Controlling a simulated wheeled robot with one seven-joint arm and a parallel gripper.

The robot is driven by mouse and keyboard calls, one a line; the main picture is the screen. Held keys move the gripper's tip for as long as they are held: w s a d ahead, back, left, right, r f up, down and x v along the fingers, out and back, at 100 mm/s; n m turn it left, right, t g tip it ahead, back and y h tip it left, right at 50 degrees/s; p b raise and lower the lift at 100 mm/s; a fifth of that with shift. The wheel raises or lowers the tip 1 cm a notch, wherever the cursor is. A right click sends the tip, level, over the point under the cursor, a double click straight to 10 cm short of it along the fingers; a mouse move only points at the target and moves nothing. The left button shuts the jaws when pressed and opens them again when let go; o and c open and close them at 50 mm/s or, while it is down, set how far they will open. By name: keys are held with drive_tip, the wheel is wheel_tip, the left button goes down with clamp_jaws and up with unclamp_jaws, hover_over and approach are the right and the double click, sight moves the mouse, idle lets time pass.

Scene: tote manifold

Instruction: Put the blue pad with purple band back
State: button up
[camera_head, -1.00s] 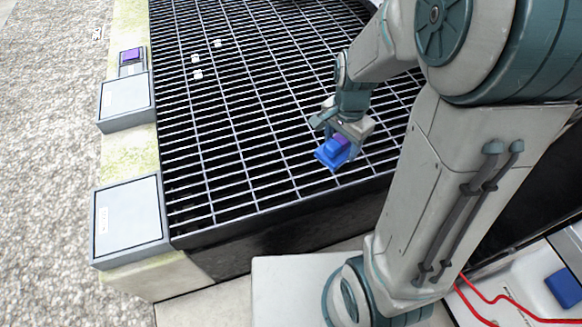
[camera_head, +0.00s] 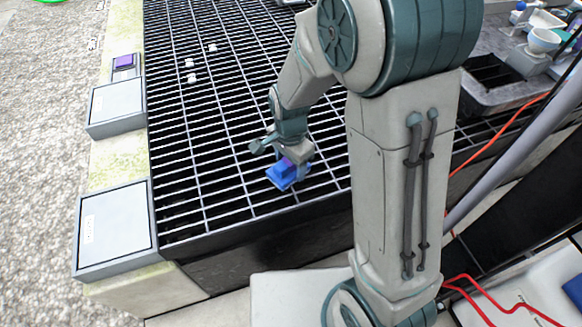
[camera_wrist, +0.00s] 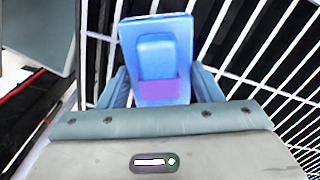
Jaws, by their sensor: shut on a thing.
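My gripper (camera_head: 294,156) is shut on the blue pad with purple band (camera_head: 283,177), over the near part of the dark grating. In the wrist view the blue pad (camera_wrist: 156,58) stands out between the two fingers of my gripper (camera_wrist: 159,85). It has a raised lighter blue block on its face, and the purple band crosses the block's lower end. Whether the pad touches the grating bars cannot be told.
The grating (camera_head: 215,135) is largely bare, with several small white pieces (camera_head: 190,78) at its far left. Grey panels (camera_head: 115,226) line its left edge, and a small purple block (camera_head: 124,61) sits in a holder beyond. A grey tray (camera_head: 490,75) with cups stands at the right.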

drive_tip(key=o, duration=0.9)
drive_tip(key=shift+f, duration=0.3)
wheel_tip(320, 180, up, 12)
drive_tip(key=p, duration=0.4)
drive_tip(key=shift+r+p, duration=0.1)
drive_tip(key=shift+p, duration=0.3)
drive_tip(key=s+d+r+n, duration=0.2)
drive_tip(key=s+d+n, duration=0.1)
drive_tip(key=s, duration=0.1)
drive_tip(key=s+d+r+n, duration=0.1)
drive_tip(key=s+d+n, duration=0.3)
drive_tip(key=s+d+r+n+t, duration=0.1)
drive_tip(key=s+d+r+n, duration=0.1)
drive_tip(key=s+d+n, duration=0.1)
drive_tip(key=shift+s+d+r, duration=0.35)
drive_tip(key=shift+s+d, duration=0.35)
